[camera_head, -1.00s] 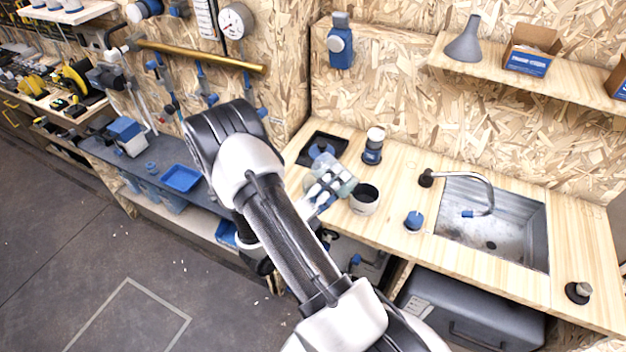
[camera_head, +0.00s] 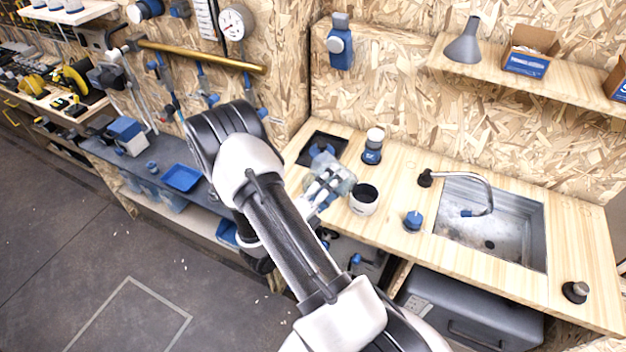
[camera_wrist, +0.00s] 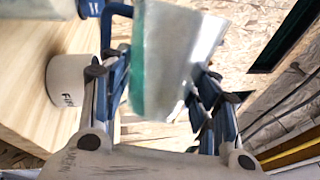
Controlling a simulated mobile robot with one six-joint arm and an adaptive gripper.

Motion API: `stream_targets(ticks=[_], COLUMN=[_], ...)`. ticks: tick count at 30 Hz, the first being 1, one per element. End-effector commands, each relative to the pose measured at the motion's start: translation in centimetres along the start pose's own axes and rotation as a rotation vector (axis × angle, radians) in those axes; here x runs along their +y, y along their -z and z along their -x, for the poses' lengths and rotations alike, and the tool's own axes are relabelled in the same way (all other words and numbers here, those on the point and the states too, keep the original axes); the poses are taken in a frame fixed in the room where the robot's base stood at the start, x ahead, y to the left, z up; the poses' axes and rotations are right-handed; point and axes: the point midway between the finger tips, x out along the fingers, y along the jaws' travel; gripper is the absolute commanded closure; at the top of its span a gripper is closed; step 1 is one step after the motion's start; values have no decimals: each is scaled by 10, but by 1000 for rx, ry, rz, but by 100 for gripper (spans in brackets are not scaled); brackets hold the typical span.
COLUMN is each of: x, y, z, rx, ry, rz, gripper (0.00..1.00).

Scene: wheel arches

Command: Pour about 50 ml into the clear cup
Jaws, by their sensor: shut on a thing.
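My gripper (camera_head: 322,190) is shut on a translucent container (camera_head: 343,175) above the left part of the wooden counter. In the wrist view the container (camera_wrist: 165,55) sits tilted between the fingers of my gripper (camera_wrist: 163,85), with a green band along its left side. I cannot tell how much liquid is in it. A white cup (camera_head: 363,204) with a dark inside stands upright on the counter, just right of the container; its printed side (camera_wrist: 66,80) shows left of the fingers in the wrist view. I cannot make out a separate clear cup.
A blue jar with a pale top (camera_head: 372,148) stands behind the white cup. A blue-knobbed object (camera_head: 413,221) stands between the cup and the sink (camera_head: 500,247). A black square plate (camera_head: 311,143) lies at the back left. The wooden counter (camera_head: 398,190) has free room right of the cup.

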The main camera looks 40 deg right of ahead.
Motion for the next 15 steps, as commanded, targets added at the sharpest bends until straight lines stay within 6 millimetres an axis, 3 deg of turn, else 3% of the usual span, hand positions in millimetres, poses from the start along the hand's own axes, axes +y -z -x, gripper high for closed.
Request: stream_targets(ticks=[15], x=[-3], y=[-1], z=[0], rx=[-6], ry=[1], rz=[33], gripper=[72])
